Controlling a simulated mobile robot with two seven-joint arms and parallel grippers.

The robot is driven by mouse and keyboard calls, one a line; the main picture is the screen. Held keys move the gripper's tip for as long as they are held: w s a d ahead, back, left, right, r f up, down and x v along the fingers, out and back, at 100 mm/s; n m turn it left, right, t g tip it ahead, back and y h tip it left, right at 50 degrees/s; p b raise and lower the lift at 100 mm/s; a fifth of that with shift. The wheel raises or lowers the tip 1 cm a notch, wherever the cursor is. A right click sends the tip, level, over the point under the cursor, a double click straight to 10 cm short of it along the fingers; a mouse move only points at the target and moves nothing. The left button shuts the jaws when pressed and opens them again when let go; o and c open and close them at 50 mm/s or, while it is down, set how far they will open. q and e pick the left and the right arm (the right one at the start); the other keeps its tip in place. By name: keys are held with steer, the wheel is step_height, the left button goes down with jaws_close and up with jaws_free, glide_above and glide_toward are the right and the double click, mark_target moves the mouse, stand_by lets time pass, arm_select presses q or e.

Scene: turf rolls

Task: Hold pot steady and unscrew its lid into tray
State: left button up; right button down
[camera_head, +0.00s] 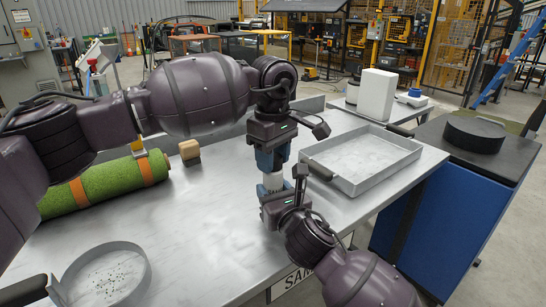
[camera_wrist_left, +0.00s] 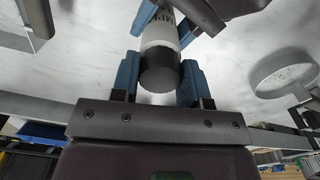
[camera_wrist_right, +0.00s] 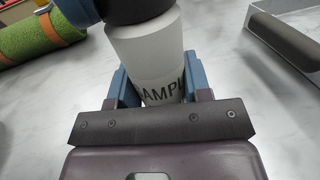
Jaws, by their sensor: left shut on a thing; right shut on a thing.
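The white pot (camera_head: 272,181) with dark printed lettering stands upright near the middle of the table and also shows in the right wrist view (camera_wrist_right: 147,55). Its dark lid (camera_wrist_left: 160,75) sits at the pot's top, with no gap visible. My left gripper (camera_head: 271,158) comes from above, its blue fingers shut on either side of the lid. My right gripper (camera_wrist_right: 157,85) is shut around the pot's body below, partly covering the lettering. The shallow grey rectangular tray (camera_head: 370,154) lies just right of the grippers and looks empty.
A green turf roll (camera_head: 110,179) with orange bands lies at the left, near a small wooden block (camera_head: 189,149). A round sieve (camera_head: 104,274) with specks in it is at the front left. A blue cabinet (camera_head: 430,215) stands beyond the table's right end. The table's front middle is clear.

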arm_select(q)
steer(key=n, duration=1.9)
steer(key=shift+n, duration=0.3)
steer(key=n, duration=0.5)
steer(key=shift+n, duration=0.3)
steer(key=n, duration=1.3)
steer(key=shift+r, duration=0.1)
